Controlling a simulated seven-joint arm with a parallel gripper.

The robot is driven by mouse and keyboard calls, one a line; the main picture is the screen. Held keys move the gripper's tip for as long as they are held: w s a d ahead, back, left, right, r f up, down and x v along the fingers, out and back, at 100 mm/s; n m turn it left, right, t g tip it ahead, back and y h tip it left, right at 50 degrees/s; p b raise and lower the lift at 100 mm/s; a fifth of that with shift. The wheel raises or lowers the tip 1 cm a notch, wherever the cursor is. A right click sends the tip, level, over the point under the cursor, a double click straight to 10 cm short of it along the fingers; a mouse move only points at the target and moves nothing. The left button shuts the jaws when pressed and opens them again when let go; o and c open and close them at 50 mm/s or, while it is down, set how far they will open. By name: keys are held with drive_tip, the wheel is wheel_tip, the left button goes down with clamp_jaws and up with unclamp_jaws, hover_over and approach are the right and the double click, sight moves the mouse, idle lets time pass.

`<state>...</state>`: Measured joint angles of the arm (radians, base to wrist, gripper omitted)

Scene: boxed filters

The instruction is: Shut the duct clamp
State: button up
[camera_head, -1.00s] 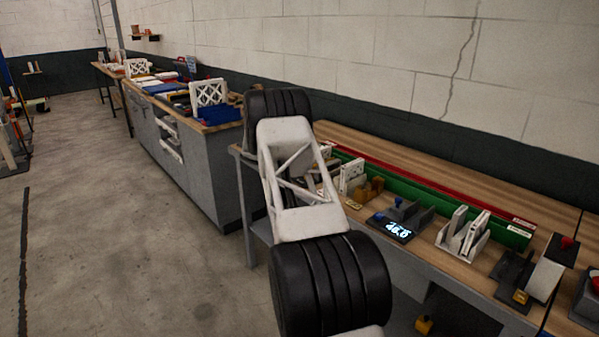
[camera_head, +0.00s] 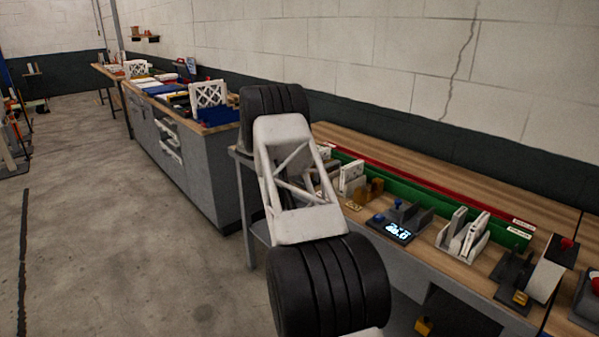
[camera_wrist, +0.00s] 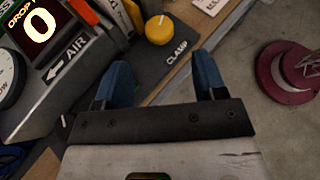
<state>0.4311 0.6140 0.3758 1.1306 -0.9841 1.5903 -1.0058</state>
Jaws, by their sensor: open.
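In the wrist view a round yellow knob (camera_wrist: 160,30) stands on a dark plate marked CLAMP (camera_wrist: 177,57). The duct it works on cannot be made out. My gripper (camera_wrist: 161,79) has two blue fingers spread wide apart with nothing between them. The knob lies beyond the fingertips, near the middle of the gap in the picture, and no finger appears to touch it. In the head view only my arm shows, and my gripper is hidden there.
Left in the wrist view are a dark panel reading DROP 0 (camera_wrist: 40,25), an AIR label (camera_wrist: 68,60) and a gauge (camera_wrist: 10,78). A magenta round object (camera_wrist: 285,72) is at the right. In the head view the bench holds several fixtures and a lit display (camera_head: 398,231).

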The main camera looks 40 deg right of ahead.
drive_tip(key=s+n+t, duration=0.1)
drive_tip(key=s+d+r+n+t+y, duration=0.1)
drive_tip(key=s+n+t+y, duration=0.1)
drive_tip(key=n, duration=0.1)
drive_tip(key=shift+s+d+r+t, duration=0.1)
drive_tip(key=shift+d+r+t, duration=0.1)
drive_tip(key=shift+d+t, duration=0.15)
drive_tip(key=r+n+t+y, duration=0.1)
drive_tip(key=s+r+n+t, duration=0.1)
drive_tip(key=t, duration=0.1)
drive_tip(key=shift+s+d+n+t+y, duration=0.1)
drive_tip(key=shift+s+n+t+y, duration=0.2)
drive_tip(key=shift+y, duration=0.1)
drive_tip(key=shift+s+r+n+t+y, duration=0.3)
drive_tip(key=shift+r+n+t, duration=0.4)
drive_tip(key=shift+r+t, duration=0.1)
drive_tip(key=shift+f, duration=0.1)
drive_tip(key=shift+x, duration=3.8)
drive_tip(key=shift+d, duration=0.1)
drive_tip(key=c, duration=0.9)
